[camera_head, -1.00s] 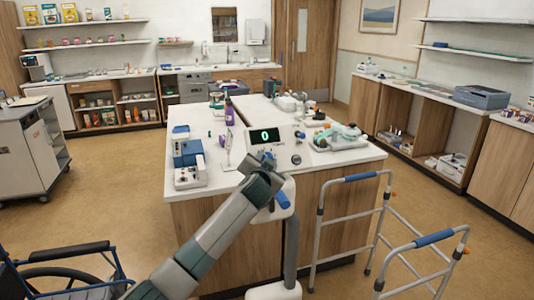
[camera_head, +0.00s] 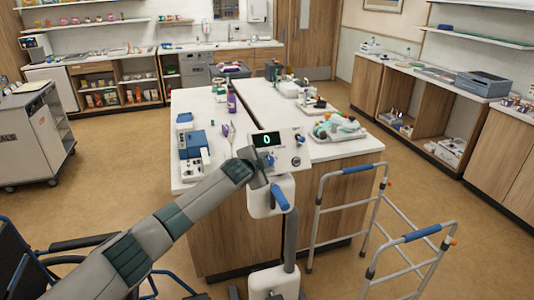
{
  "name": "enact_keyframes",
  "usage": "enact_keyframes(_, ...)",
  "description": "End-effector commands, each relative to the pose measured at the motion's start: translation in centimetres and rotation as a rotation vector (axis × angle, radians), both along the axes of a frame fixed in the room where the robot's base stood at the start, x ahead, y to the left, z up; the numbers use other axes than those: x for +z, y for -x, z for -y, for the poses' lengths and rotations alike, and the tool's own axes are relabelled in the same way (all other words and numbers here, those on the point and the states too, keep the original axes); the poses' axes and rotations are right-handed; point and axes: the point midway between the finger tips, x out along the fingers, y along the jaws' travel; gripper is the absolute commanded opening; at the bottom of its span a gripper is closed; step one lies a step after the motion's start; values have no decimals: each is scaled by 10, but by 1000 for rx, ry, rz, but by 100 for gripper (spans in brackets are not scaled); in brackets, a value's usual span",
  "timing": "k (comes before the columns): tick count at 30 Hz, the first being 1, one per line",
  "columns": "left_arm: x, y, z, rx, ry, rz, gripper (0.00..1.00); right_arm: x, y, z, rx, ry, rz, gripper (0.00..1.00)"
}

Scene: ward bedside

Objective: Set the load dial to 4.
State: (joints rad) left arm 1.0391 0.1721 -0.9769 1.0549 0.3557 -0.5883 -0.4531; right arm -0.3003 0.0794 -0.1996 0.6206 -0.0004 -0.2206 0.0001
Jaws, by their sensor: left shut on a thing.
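A white console panel (camera_head: 284,158) stands at the table's near edge, and its dark display (camera_head: 266,139) reads a green 0. My left gripper (camera_head: 266,172) is at the panel's lower left, just below the display. It is shut on what seems to be the load dial, which the gripper and wrist hide, so its pointer cannot be read. A small dark knob (camera_head: 296,162) shows uncovered at the panel's lower right. A blue handle (camera_head: 279,197) sticks out on a white housing below the gripper. My right gripper is out of view.
A walking frame (camera_head: 345,225) stands close on the right. A wheelchair (camera_head: 70,255) is at lower left.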

Motion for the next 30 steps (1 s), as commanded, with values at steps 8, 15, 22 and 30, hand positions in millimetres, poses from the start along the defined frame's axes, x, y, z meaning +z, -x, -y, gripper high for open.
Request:
enact_keyframes(8,4,-4,-2,-148,-192,-60,8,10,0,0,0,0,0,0)
enact_keyframes(15,3,-5,-1,-276,-351,-113,8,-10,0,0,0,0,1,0)
enact_keyframes(22,5,-6,0,-372,-470,-152,8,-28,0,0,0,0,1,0)
enact_keyframes(30,6,-6,0,-425,-538,-176,8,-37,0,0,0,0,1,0)
